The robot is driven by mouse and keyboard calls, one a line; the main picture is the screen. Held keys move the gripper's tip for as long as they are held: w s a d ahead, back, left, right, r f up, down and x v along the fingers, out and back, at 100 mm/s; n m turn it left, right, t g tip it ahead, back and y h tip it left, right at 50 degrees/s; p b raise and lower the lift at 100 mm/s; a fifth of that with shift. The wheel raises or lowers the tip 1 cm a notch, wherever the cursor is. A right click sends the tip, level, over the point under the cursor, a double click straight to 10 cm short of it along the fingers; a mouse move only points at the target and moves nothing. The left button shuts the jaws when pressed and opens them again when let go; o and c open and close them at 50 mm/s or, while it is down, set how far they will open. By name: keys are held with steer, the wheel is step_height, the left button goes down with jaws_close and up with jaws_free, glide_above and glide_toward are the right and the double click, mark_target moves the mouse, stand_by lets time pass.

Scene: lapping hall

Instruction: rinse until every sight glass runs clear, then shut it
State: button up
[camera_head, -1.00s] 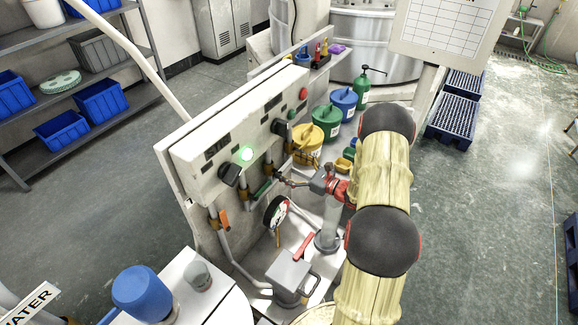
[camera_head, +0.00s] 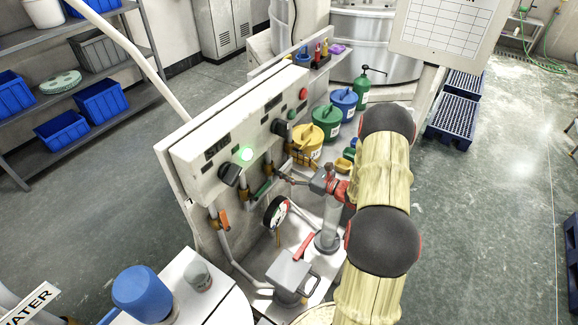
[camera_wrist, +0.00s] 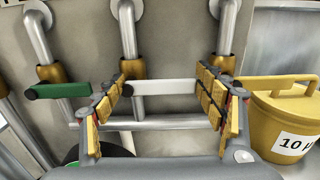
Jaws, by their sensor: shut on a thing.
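In the wrist view, three grey pipes come down the panel into brass valve bodies. The middle valve (camera_wrist: 132,69) carries a white lever (camera_wrist: 165,87) lying level. My gripper (camera_wrist: 162,100) is shut on this white lever, with one yellow-padded finger at each end of it. The left valve (camera_wrist: 50,73) has a green lever (camera_wrist: 62,90), also level. In the head view my gripper (camera_head: 285,178) reaches to the panel's pipes.
A yellow bucket (camera_wrist: 285,118) stands close right of my gripper.

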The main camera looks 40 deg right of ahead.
mark_target(281, 168)
steer(key=c, duration=0.4)
steer(key=shift+o, duration=0.2)
